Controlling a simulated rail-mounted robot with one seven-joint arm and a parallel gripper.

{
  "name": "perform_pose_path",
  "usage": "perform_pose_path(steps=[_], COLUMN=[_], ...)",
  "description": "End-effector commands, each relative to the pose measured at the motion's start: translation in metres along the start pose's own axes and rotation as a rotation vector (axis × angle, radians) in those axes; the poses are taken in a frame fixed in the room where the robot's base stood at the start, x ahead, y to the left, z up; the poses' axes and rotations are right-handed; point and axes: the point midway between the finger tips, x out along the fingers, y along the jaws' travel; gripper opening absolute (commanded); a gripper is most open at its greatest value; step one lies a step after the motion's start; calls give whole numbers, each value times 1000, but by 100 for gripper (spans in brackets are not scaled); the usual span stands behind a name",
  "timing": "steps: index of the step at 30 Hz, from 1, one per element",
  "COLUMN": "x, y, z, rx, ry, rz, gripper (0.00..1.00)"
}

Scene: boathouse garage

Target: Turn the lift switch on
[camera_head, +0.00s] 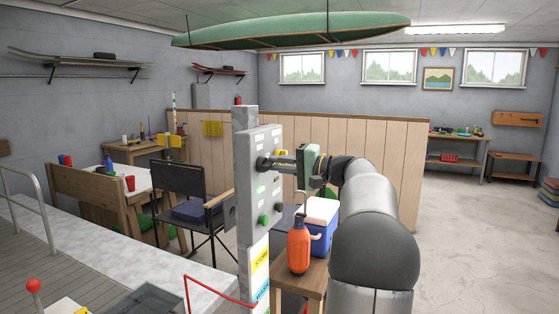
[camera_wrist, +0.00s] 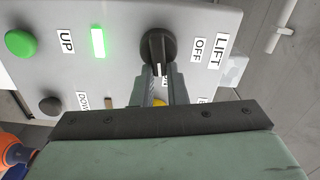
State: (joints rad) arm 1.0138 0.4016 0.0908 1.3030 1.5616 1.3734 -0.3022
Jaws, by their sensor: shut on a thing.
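The lift switch is a black rotary knob (camera_wrist: 157,42) on a grey control panel (camera_wrist: 120,20), beside LIFT and OFF labels. Another label, partly hidden by the fingers, appears to read ON. The knob's white mark points down in the wrist view, towards that label. My gripper (camera_wrist: 161,72) is shut on the knob's handle. A lamp (camera_wrist: 98,42) by the UP label glows green. In the head view, my gripper (camera_head: 284,161) reaches the panel (camera_head: 256,190) from the right; the knob (camera_head: 262,163) shows at its fingertips.
The panel also has a green button (camera_wrist: 20,43) and a black button (camera_wrist: 50,105). In the head view, an orange bottle (camera_head: 299,248) and a blue cooler (camera_head: 320,222) stand on a wooden table below my arm. A folding chair (camera_head: 180,185) stands left of the panel.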

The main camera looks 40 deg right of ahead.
Motion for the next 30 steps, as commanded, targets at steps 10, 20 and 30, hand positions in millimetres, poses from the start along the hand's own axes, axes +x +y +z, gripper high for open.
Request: perform_pose_path(steps=[10, 20, 30], x=[-1, -1, -1], y=[2, 4, 4], z=[0, 0, 0], rx=[153, 185, 184], ry=[2, 2, 2], rz=[0, 0, 1], gripper=[0, 0, 35])
